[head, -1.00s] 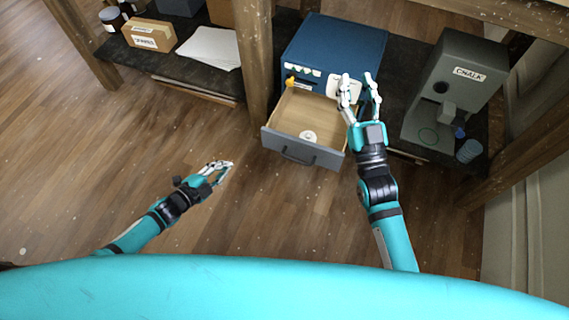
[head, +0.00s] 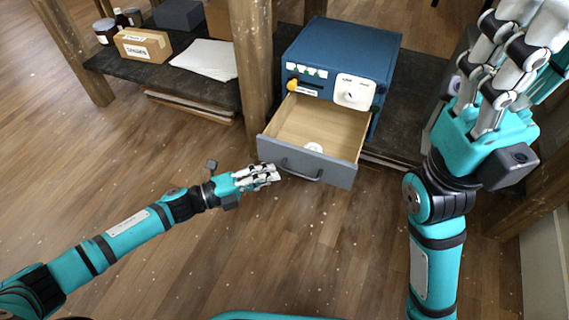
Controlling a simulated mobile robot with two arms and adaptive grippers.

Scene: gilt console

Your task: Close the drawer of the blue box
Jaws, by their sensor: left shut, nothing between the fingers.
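The blue box (head: 345,47) stands on the dark shelf. Its drawer (head: 309,160) is pulled out toward me, with a grey front, a dark bar handle (head: 300,171) and a pale wooden inside. A small white round thing (head: 314,148) lies in the drawer near its front. My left gripper (head: 277,174) is shut and empty, at the left part of the drawer front beside the handle; I cannot tell whether it touches. My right gripper (head: 520,45) is raised large and close to the camera at the upper right, away from the drawer. Its fingertips are partly cut off.
A wooden post (head: 252,75) stands just left of the blue box. Left of it, the shelf holds a labelled cardboard box (head: 143,46), white paper (head: 205,55) and jars (head: 105,31). The grey machine at right is mostly hidden behind my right arm. The floor before the drawer is clear.

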